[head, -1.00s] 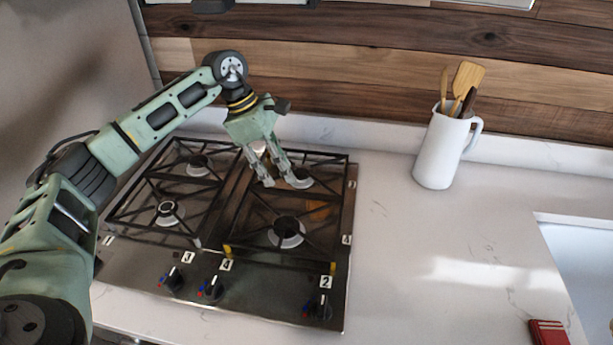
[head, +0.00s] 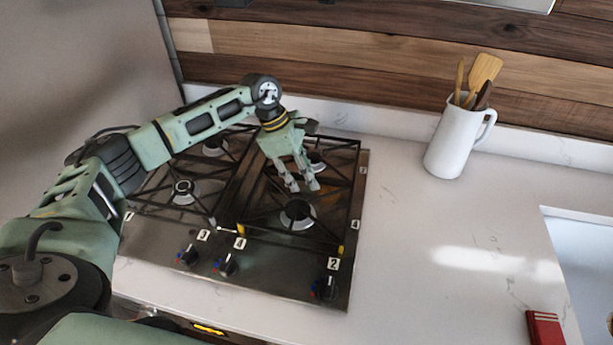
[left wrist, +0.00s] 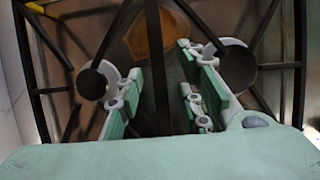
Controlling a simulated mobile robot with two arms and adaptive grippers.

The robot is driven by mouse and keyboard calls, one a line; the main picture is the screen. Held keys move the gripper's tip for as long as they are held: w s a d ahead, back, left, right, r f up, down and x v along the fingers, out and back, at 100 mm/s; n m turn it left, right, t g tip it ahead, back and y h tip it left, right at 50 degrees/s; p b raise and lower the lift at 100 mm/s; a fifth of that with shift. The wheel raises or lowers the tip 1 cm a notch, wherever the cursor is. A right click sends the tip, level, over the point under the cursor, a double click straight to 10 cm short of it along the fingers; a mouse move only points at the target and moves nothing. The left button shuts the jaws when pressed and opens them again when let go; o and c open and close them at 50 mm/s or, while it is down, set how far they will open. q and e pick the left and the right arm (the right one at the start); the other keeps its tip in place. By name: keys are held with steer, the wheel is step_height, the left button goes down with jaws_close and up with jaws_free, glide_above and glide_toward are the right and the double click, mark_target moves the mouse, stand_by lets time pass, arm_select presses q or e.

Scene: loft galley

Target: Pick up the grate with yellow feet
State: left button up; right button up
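The grate with yellow feet (head: 290,240) is the black right-hand grate on the cooktop. Yellow feet show at its front left corner (head: 241,230) and front right corner (head: 340,250). My left gripper (head: 303,187) points down over the middle of this grate, behind its front burner. In the left wrist view my left gripper (left wrist: 160,65) has its two fingers apart, with a dark grate bar (left wrist: 157,85) running between them in the picture. I cannot tell whether the fingertips are below the bar's level or touch it. My right gripper is out of view.
A second black grate (head: 178,212) lies to the left on the cooktop. Control knobs (head: 226,264) line the cooktop's front. A white jug (head: 455,140) with wooden utensils stands at the back right. The counter (head: 420,230) between cooktop and sink is clear. A red object (head: 545,328) lies front right.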

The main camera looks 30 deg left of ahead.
arm_select(q)
jaws_close()
steer(key=shift+w+r, duration=0.1)
steer(key=shift+r, duration=0.15)
stand_by(0.4)
